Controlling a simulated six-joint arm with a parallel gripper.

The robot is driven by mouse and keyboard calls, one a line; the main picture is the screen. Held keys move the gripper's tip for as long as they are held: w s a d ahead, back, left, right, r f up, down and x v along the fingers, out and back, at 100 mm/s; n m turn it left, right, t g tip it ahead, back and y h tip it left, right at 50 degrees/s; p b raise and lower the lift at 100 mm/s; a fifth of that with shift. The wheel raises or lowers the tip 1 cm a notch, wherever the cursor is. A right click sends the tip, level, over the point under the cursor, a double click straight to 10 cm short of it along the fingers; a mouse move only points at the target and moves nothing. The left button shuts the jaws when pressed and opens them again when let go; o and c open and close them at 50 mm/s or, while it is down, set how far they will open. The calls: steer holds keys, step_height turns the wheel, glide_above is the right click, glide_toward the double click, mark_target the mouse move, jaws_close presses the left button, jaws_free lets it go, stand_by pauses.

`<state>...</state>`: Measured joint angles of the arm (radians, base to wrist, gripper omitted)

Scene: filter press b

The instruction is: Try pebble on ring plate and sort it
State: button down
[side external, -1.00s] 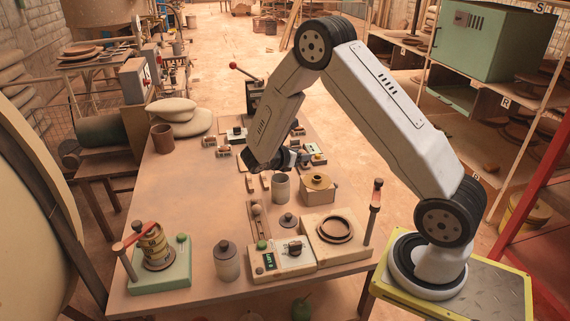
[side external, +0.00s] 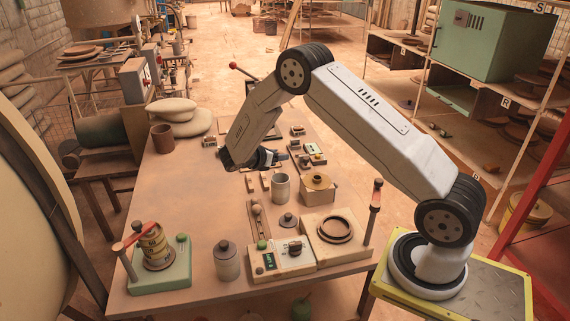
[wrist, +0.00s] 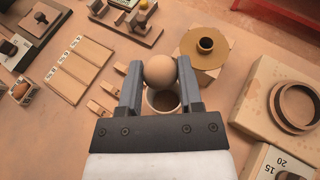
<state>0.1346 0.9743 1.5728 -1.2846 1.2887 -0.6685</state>
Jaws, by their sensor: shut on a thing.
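My gripper (wrist: 160,84) is shut on a round, tan pebble (wrist: 160,69), held between the fingertips in the wrist view. In the side view my gripper (side external: 274,158) is above the table, behind the grey cup, and the pebble cannot be made out there. The ring plate, a pale block with a brown ring (side external: 334,229), stands at the table's front right. It also shows at the right of the wrist view (wrist: 262,90). The open grey cup (side external: 280,188) shows behind the pebble in the wrist view (wrist: 163,103), partly hidden by it.
A block with a yellow-brown collared disc (side external: 317,183) stands beside the cup. Small wooden pieces (wrist: 101,109) and a slatted board with numbers (wrist: 76,62) lie left of the gripper. A panel with a green display (side external: 283,260) adjoins the ring plate. The table's left middle is clear.

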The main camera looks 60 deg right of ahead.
steer(key=shift+f, duration=0.1)
steer(key=shift+f, duration=2.85)
steer(key=shift+c, duration=0.9)
jaws_free()
steer(key=v, duration=0.7)
steer(key=shift+a, duration=0.35)
